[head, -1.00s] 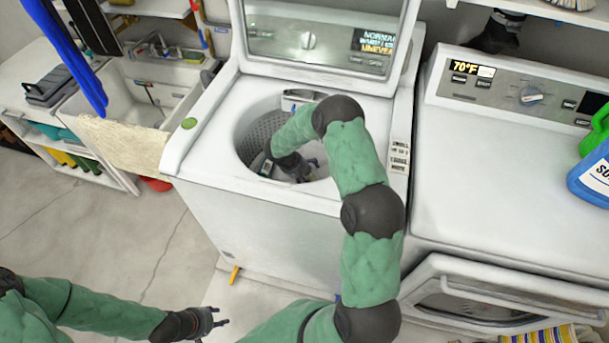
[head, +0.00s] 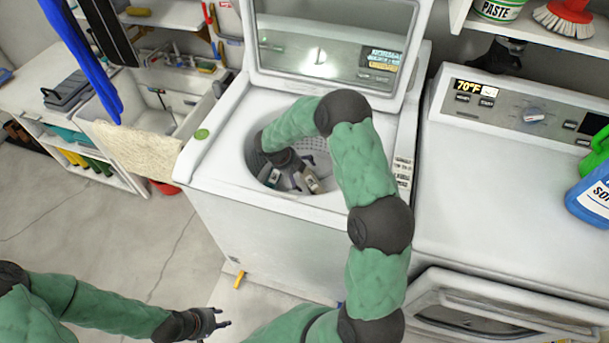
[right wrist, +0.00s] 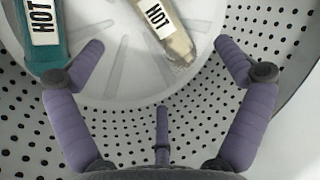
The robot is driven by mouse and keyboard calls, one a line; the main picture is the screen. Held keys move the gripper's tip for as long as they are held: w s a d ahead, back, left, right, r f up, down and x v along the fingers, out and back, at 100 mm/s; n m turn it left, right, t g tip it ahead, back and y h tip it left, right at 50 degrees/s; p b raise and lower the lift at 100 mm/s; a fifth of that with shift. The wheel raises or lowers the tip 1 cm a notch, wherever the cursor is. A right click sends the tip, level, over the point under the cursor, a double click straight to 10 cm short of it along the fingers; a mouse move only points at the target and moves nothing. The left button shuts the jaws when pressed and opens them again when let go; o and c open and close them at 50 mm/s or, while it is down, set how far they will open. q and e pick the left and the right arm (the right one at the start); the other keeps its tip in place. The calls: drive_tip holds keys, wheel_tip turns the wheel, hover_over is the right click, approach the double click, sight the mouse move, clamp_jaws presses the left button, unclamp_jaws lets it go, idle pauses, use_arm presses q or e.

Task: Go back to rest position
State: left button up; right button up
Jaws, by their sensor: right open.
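My right arm reaches over the washer (head: 290,235) and down through its open top. Beyond the fingers, a teal item (right wrist: 43,45) and a beige item (right wrist: 162,32), both labelled HOT, lie on the drum floor. In the head view the right gripper (head: 298,183) shows in part inside the drum, beside the beige item (head: 313,180). My left gripper (head: 220,319) is low at the front, over the floor, empty with its fingers apart.
The washer's raised lid (head: 325,60) stands behind my right arm, and the drum rim surrounds the forearm. A dryer (head: 500,185) with its front door (head: 500,305) open stands to the right. A sink (head: 165,105) is at the left.

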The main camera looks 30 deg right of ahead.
drive_tip(key=shift+a+r, duration=0.25)
drive_tip(key=shift+r, duration=0.3)
